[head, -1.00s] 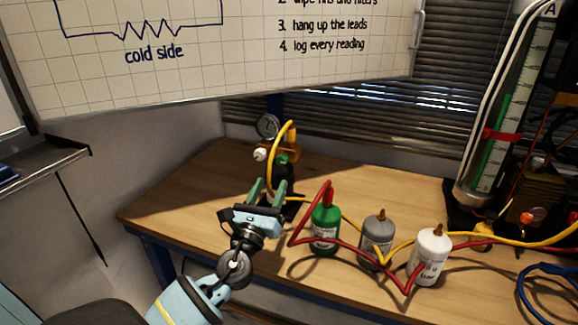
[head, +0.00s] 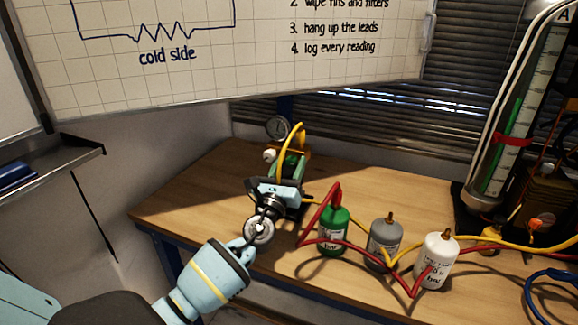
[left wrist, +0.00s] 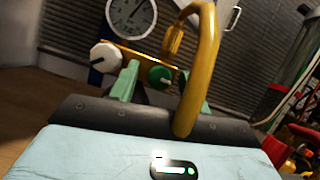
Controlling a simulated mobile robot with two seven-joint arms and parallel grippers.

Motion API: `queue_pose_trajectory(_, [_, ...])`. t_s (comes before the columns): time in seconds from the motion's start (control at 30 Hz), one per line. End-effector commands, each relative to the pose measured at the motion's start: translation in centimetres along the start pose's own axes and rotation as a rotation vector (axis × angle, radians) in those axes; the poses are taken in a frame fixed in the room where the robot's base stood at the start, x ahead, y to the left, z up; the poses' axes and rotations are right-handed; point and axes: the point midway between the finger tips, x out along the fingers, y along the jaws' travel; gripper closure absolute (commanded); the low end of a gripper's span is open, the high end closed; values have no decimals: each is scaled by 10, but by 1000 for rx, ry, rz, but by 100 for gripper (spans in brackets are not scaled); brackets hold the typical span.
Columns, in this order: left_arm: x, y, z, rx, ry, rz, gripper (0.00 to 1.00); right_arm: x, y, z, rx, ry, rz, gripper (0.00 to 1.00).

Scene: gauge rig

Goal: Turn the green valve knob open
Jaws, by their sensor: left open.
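The green valve knob (left wrist: 160,77) shows in the left wrist view, with a pale pointer mark on its face. It sits on a brass manifold (left wrist: 150,62) beside a white knob (left wrist: 103,57). My left gripper (left wrist: 159,72) is open, with one pale green finger on each side of the green knob in the picture. I cannot tell whether the fingers touch it. The yellow hose (left wrist: 207,60) partly covers the right finger. In the head view my left gripper (head: 288,165) reaches the rig, and the green knob is hard to separate from the green fingers. My right gripper is not in view.
A round gauge (head: 277,127) stands behind the manifold. Green (head: 334,232), grey (head: 385,245) and white (head: 436,262) bottles stand to the right, with a red hose (head: 370,242) running past them. The wooden table (head: 190,200) is clear on its left. A whiteboard (head: 250,60) hangs above.

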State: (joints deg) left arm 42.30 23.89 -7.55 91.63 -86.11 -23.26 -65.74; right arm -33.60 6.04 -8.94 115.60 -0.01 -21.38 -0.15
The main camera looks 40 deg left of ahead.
Motion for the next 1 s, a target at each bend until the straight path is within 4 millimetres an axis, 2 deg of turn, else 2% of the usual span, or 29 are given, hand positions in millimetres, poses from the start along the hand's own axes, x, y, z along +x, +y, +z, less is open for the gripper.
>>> queue_pose_trajectory(0.07, [0, 0, 0, 0, 0, 0, 56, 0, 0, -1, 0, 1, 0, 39])
queue_pose_trajectory(0.3, [0, 0, 0, -1, 0, 0, 87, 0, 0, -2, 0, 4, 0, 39])
queue_pose_trajectory(0.4, [0, 0, 0, -1, 0, 0, 98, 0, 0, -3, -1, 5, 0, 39])
queue_pose_trajectory(0.73, [0, -1, 0, -53, 1, 22, 98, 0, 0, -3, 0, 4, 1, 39])
queue_pose_trajectory(1.0, [0, -2, 0, -222, 1, 92, 98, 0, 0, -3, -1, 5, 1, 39])
